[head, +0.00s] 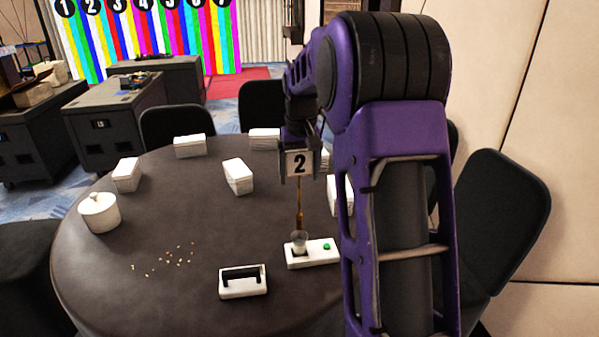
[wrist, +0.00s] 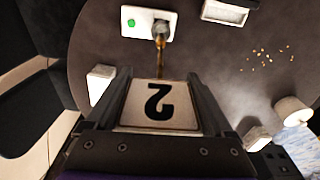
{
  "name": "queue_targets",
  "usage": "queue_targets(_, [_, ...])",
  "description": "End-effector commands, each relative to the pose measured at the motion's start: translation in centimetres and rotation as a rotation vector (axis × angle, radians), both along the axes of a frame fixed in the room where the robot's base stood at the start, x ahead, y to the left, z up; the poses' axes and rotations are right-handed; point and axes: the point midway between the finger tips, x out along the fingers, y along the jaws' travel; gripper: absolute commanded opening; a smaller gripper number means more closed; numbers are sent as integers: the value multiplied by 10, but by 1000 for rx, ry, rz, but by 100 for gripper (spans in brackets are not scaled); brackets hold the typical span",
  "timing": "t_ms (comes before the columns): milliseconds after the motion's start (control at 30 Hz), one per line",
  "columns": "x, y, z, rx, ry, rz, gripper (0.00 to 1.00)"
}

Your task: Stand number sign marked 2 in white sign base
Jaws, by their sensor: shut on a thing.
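My gripper (head: 299,174) is shut on the number sign marked 2 (head: 300,163), a white plate with a black digit. The sign also shows between the fingers in the wrist view (wrist: 158,103), upside down there. A thin golden-brown stem runs down from the plate. A white base (head: 323,252) with a green dot and a small upright cup-like socket stands on the table below; it also shows in the wrist view (wrist: 110,12). The stem's lower end lines up with the socket's mouth in both views. I cannot tell whether it is inside.
A white block with a black slot (head: 243,290) sits left of the base. Several white boxes (head: 238,176), a lidded white pot (head: 100,213) and scattered small bits (head: 165,260) lie on the round dark table (head: 190,300). Black chairs (head: 505,225) surround it.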

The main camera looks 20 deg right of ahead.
Motion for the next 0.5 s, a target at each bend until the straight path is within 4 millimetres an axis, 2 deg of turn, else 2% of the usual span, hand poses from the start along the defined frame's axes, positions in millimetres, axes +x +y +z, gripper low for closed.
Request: queue_targets(500, [0,0,-39,0,0,0,0])
